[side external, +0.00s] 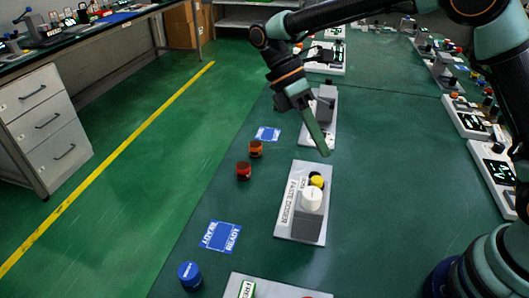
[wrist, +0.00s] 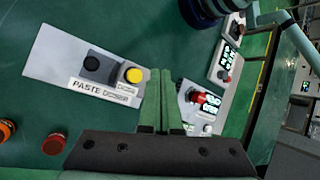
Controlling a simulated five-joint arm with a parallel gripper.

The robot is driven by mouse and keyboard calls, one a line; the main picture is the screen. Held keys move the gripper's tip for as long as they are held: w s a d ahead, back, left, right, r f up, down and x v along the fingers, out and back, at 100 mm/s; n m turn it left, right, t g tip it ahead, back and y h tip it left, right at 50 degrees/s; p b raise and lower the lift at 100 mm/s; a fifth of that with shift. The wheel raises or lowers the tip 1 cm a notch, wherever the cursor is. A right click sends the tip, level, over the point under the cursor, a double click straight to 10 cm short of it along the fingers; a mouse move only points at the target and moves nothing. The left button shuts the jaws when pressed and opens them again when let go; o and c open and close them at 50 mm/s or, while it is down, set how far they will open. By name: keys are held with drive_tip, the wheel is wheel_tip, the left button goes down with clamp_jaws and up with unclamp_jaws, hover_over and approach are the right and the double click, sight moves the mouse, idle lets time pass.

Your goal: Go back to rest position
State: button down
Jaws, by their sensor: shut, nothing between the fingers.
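My gripper (side external: 323,144) hangs from the arm over the bench, its green fingers together and pointing down and to the right. Its closed fingers also show in the wrist view (wrist: 160,77), with nothing between them. The gripper appears clear of the panel. In the wrist view, the paste doser (wrist: 50,55) lies left of the fingers, with its label readable.
An orange jar (side external: 256,148) and a red jar (side external: 244,171) stand left of the doser. A blue "ready" mat (side external: 221,236) and a blue jar (side external: 190,275) are nearer the front. Several devices (side external: 497,175) line the right side. Green bench surface between is clear.

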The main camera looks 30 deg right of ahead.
drive_tip(key=s+d+r+m+t+y, duration=0.1)
drive_tip(key=s+d+r+m+t, duration=0.2)
drive_tip(key=d+m+t, duration=0.3)
drive_tip(key=s+d+r+m+t+y, duration=0.1)
drive_tip(key=s+d+r+m+t, duration=0.2)
drive_tip(key=d+m+t, duration=0.3)
drive_tip(key=shift+d+r+m+t+y, duration=0.2)
drive_tip(key=shift+m+t+y, duration=0.1)
drive_tip(key=shift+m, duration=0.6)
